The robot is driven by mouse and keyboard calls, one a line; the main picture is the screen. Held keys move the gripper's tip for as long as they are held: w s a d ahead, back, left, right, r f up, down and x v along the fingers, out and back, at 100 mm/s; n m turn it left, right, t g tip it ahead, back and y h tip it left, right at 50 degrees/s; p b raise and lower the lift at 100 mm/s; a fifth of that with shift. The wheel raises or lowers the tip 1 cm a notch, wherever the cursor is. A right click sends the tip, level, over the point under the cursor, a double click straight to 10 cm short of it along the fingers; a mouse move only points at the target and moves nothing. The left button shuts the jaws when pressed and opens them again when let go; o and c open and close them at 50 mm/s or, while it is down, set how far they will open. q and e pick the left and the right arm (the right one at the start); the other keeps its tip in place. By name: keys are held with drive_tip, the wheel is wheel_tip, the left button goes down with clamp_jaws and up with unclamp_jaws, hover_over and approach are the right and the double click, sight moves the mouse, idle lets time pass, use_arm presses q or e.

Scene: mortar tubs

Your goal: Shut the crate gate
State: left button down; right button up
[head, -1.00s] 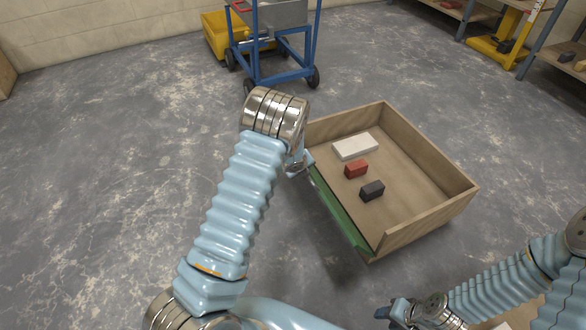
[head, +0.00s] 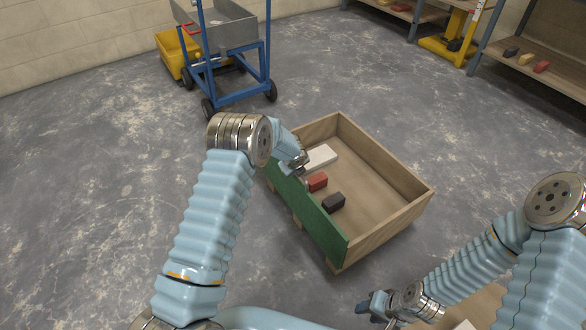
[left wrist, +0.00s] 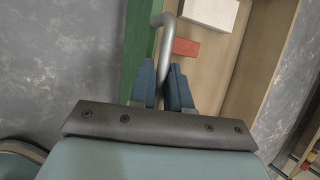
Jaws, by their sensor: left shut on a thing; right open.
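The wooden crate (head: 392,226) stands on the floor right of centre. Its green gate (head: 310,222) is on the crate's left side in the head view and stands roughly upright along that edge. Whether it meets the crate's walls fully I cannot tell. My left gripper (head: 302,165) is at the gate's top edge, its jaws partly hidden in the head view. In the left wrist view its fingers (left wrist: 163,88) are shut on a grey bent metal handle (left wrist: 166,50), beside the green gate (left wrist: 140,45). My right gripper (head: 366,306) is open and empty at the lower right.
Inside the crate lie a white block (head: 320,157), a red block (head: 317,182) and a black block (head: 333,202). A blue-framed cart (head: 238,68) and a yellow tub (head: 174,56) stand behind. Shelves (head: 545,72) are at the back right. The floor left is clear.

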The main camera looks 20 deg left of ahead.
use_arm(q)
drive_tip(key=shift+w+d+r, duration=0.1)
drive_tip(key=shift+w+d, duration=0.1)
drive_tip(key=c, duration=1.2)
unclamp_jaws()
drive_tip(key=shift+o, duration=0.2)
drive_tip(key=v, duration=1.3)
drive_tip(key=shift+s+r, duration=0.2)
drive_tip(key=s+d+f+n+g+h, duration=0.2)
drive_tip(key=s+d+f+n, duration=0.2)
drive_tip(key=s+f+n, duration=0.4)
drive_tip(key=s+d+f+n+g+h, duration=0.25)
drive_tip(key=s+f+n, duration=0.3)
drive_tip(key=s, duration=0.45)
drive_tip(key=s+d+f+n, duration=0.1)
drive_tip(key=s+n, duration=0.6)
drive_tip(key=s+d+f+n+h, duration=0.1)
drive_tip(key=s+d+f+n, duration=0.1)
drive_tip(key=s+n, duration=0.4)
drive_tip(key=shift+s+f+n, duration=0.35)
drive_tip(key=shift+s, duration=0.7)
